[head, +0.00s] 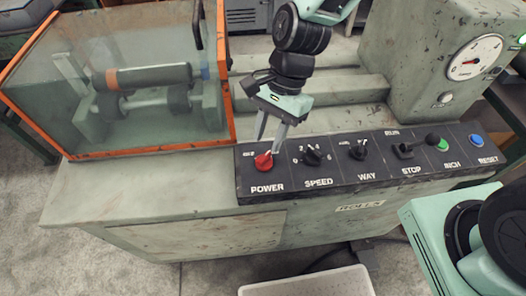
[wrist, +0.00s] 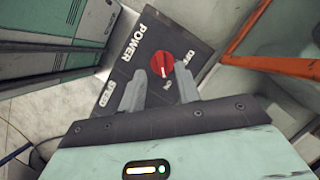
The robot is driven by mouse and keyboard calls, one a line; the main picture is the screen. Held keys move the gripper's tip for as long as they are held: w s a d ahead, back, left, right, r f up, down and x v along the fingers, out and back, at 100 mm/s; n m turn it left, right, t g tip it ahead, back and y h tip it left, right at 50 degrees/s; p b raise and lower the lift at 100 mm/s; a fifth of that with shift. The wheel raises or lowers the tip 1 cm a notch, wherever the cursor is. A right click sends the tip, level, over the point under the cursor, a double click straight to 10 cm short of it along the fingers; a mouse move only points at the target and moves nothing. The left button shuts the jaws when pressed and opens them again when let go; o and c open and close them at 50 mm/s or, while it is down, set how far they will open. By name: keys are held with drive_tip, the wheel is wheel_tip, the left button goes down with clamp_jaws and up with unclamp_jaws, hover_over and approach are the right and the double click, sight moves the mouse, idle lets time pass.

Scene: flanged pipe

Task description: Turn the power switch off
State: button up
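The power switch is a red rotary knob (head: 263,161) above the POWER label at the left end of the dark control panel (head: 330,183). In the wrist view the knob (wrist: 162,62) has a white mark turned toward the ON print, while the OFF print lies to its right. My gripper (head: 269,145) points down at the knob in the head view. In the wrist view my gripper (wrist: 159,73) is open, with one finger on each side of the knob and gaps showing. I cannot tell whether a fingertip touches it.
The speed knob (head: 312,157) sits just right of the power knob, followed by the way switch (head: 358,152), a stop lever (head: 415,146), a green button (head: 442,145) and a blue button (head: 476,140). An orange-framed clear guard (head: 150,85) stands close on the left.

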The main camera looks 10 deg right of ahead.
sight(261, 160)
drive_tip(key=shift+x, duration=2.8)
clamp_jaws()
